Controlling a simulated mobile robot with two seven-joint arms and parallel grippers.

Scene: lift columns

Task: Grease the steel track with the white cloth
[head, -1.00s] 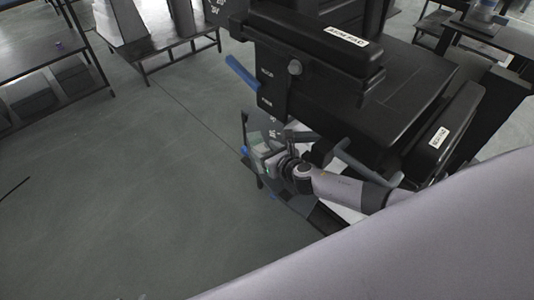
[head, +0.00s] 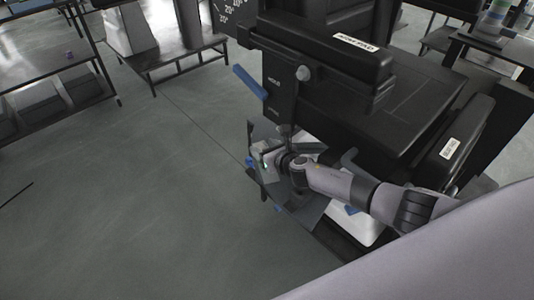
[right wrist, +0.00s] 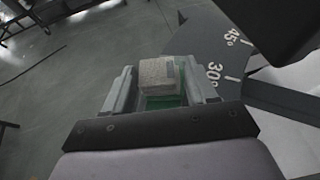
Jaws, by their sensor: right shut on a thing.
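My right gripper (head: 261,158) is low beside a black padded machine. In the right wrist view its two fingers (right wrist: 157,72) are closed on a pale, block-shaped white cloth (right wrist: 156,76); a green patch shows beneath it. A dark plate (right wrist: 205,45) marked 30° and 45° lies just beyond and to the right of the fingers. I cannot tell whether the cloth touches it. I cannot make out the steel track for sure in either view. My left gripper is not in view.
The black machine (head: 385,90) has padded blocks with white labels and a blue lever (head: 249,82). A dark shelf table (head: 50,65) stands at the far left and a low bench (head: 175,55) at the back. The grey floor (head: 130,190) on the left is open.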

